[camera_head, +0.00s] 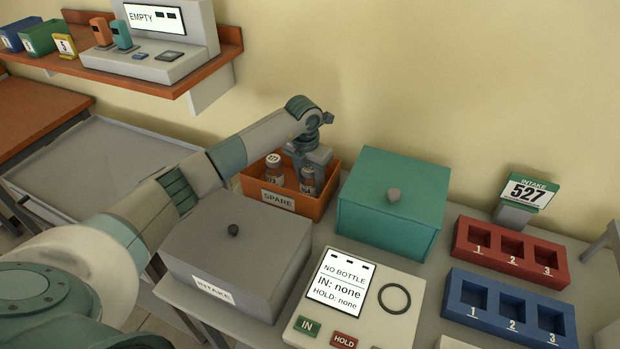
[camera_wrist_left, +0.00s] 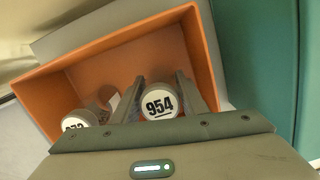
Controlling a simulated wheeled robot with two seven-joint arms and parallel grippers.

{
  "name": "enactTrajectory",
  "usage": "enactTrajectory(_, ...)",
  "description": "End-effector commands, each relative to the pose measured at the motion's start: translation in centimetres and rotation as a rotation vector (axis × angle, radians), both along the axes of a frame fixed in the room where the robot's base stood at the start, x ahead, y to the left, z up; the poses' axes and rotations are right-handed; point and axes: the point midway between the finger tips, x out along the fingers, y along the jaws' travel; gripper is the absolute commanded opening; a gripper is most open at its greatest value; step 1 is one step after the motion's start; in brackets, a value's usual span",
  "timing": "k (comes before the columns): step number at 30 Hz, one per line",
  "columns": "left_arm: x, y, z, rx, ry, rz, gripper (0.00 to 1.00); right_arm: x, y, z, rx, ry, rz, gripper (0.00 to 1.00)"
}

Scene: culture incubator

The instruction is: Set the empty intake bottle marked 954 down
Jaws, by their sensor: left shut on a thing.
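The bottle marked 954 (camera_wrist_left: 160,104) has a white cap and sits between the fingers of my left gripper (camera_wrist_left: 160,95), which is shut on it. In the head view the bottle (camera_head: 308,181) is inside the orange SPARE bin (camera_head: 279,202), at its right side, with the gripper (camera_head: 305,168) above it. I cannot tell whether the bottle touches the bin floor. Another white-capped bottle (camera_head: 274,172) stands in the bin to its left; it is partly cut off by the gripper body in the wrist view (camera_wrist_left: 82,120). My right gripper is not in view.
A grey INTAKE box (camera_head: 236,255) stands in front of the bin and a teal lidded box (camera_head: 392,205) to its right. A panel reading NO BOTTLE (camera_head: 338,283) is nearer. Red (camera_head: 510,252) and blue (camera_head: 508,309) racks with empty slots stand right, below a 527 sign (camera_head: 527,190).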

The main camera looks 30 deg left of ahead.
Motion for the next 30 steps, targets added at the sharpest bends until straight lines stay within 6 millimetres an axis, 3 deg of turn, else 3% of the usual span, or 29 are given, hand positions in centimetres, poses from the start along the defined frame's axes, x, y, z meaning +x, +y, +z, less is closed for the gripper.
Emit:
enactTrajectory(12,0.03,0.02,-0.52,0.0,-0.001,0.0,0.14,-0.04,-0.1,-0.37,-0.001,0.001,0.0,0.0)
enactTrajectory(13,0.03,0.02,-0.49,0.0,-0.001,0.0,0.42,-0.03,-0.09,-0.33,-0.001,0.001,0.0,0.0)
enactTrajectory(15,0.03,0.01,-0.4,0.0,-0.001,0.0,0.58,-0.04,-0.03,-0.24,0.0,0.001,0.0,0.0)
enactTrajectory(30,0.04,0.02,0.14,0.0,-0.003,-0.001,0.58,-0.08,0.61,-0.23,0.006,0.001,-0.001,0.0)
